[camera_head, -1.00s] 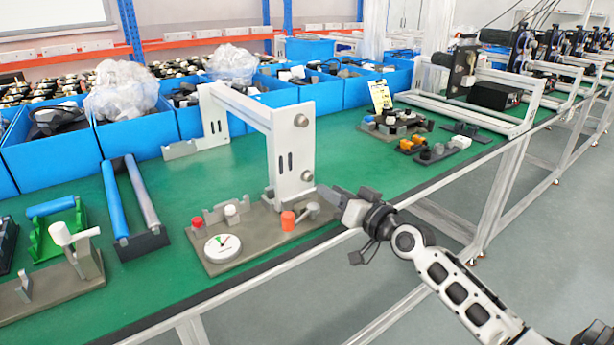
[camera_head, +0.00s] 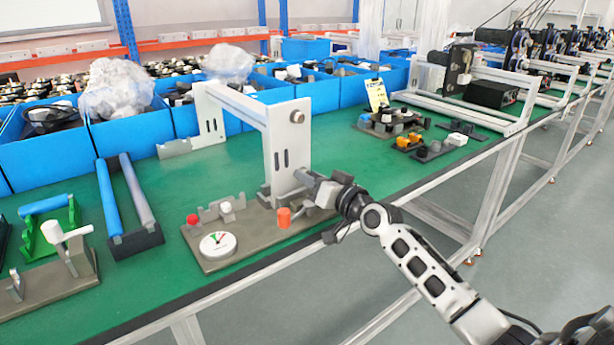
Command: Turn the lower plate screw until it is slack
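A white metal frame (camera_head: 276,150) stands on the green bench, with a tall post at its right end. A round grey screw (camera_head: 297,117) shows near the top of that post. My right gripper (camera_head: 308,180) is at the lower part of the post, its fingertips over the place of the lower plate screw. The lower screw is hidden behind the fingers. I cannot tell whether the fingers are closed on it. My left gripper is not in view.
Beside the post is a grey base plate (camera_head: 256,250) with a dial (camera_head: 217,245), a red knob (camera_head: 192,219) and an orange cylinder (camera_head: 284,218). A blue-and-grey roller stand (camera_head: 135,243) is further left. Blue bins (camera_head: 136,130) line the back.

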